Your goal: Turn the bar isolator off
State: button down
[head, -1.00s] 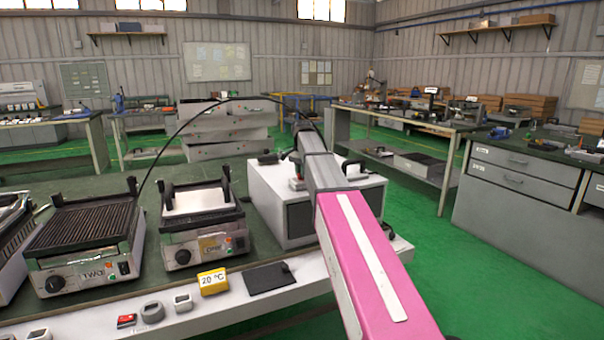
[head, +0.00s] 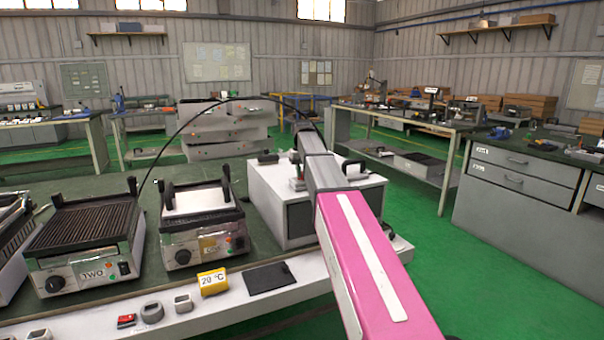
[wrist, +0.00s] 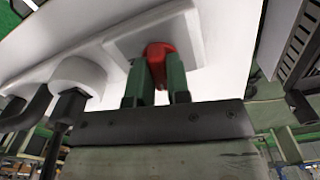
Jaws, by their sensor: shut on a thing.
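In the wrist view my gripper (wrist: 160,88) has its two green fingers shut on a red knob (wrist: 158,52). The knob stands on a raised white plate (wrist: 125,45) fixed to a larger white panel (wrist: 60,30). The fingers partly cover the knob, so its turned position and any markings cannot be read. I take this red knob to be the bar isolator. In the head view my pink and grey arm reaches over the bench to a white box (head: 262,185), and the gripper's hold is not clear there.
A white round fitting (wrist: 78,75) with dark cables stands beside the plate. Green floor (head: 510,290) is clear at right.

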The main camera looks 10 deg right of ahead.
jog(key=shift+n, duration=1.1)
jog(key=c, duration=1.1)
grip_release()
notch_tip(320, 180, up, 11)
jog(key=shift+f, duration=0.1)
